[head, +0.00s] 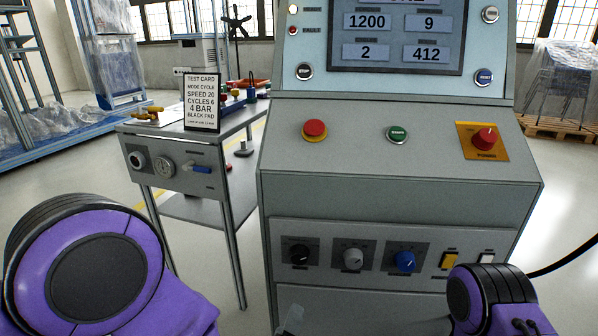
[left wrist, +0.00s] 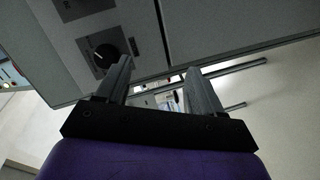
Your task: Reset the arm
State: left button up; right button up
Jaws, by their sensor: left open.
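The grey test console (head: 400,175) stands in front of me in the head view. Its panel carries a red mushroom button (head: 314,130), a green button (head: 397,134) and a red knob on a yellow plate (head: 483,140). A blue button (head: 483,77) sits right of the screen; its small label is hard to read. In the left wrist view my left gripper (left wrist: 160,66) is open, its fingers apart with nothing between them. A black knob (left wrist: 104,56) shows beside one finger. In the head view a grey fingertip (head: 290,319) shows low before the console. My right gripper is out of view.
The screen (head: 397,38) is lit with numbers. Black, grey and blue knobs (head: 404,261) and two rocker switches line the lower front. A test card (head: 201,101) stands on a side table (head: 215,150) to the left. Open floor lies right of the console, with a black cable (head: 572,261).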

pick_arm(q)
jog(key=s+a+f+m+g+y, duration=0.2)
jog(key=s+a+f+g, duration=0.1)
jog(key=a+f, duration=0.55)
jog(key=s+a+f+m+g+y, duration=0.2)
jog(key=s+a+f+m+g, duration=0.15)
jog(key=a+f, duration=0.45)
jog(key=s+a+f+n+g+y, duration=0.1)
jog(key=s+a+f+g, duration=0.2)
jog(key=s+a+f, duration=0.4)
jog(key=s+a+f+g+y, duration=0.25)
jog(key=s+a, duration=0.25)
jog(key=s, duration=0.4)
notch_tip(320, 180, up, 28)
jog(key=p, duration=2.8)
jog(key=shift+w+d+h, duration=0.3)
jog(key=shift+h, duration=0.15)
